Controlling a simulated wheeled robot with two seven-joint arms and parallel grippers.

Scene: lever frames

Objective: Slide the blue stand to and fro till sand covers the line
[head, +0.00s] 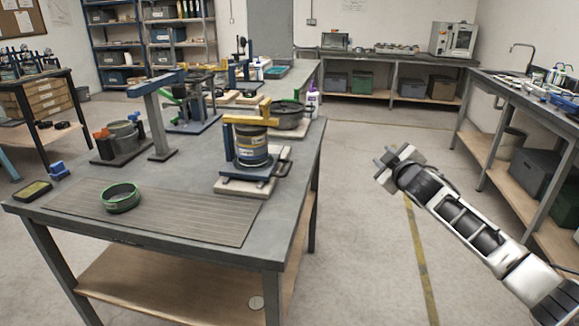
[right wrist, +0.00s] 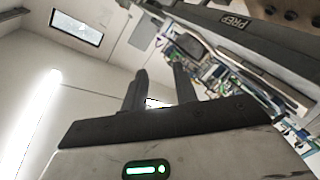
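The blue stand (head: 229,148) is near the right edge of the grey table (head: 190,165). It has a yellow top bar (head: 248,119) and a blue base resting on a pale board (head: 243,191). A clear-sided jar (head: 252,146) with grey and yellowish bands stands inside it. The line and the sand level are too small to make out. My right gripper (head: 393,160) is in the air over the aisle, right of the table and well apart from the stand. In the right wrist view its two fingers (right wrist: 158,88) are spread with nothing between them. My left gripper is out of view.
A grey post stand (head: 160,120) and a dark bowl (head: 287,114) stand farther back. Open floor lies right of the table, up to a side bench (head: 507,110).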

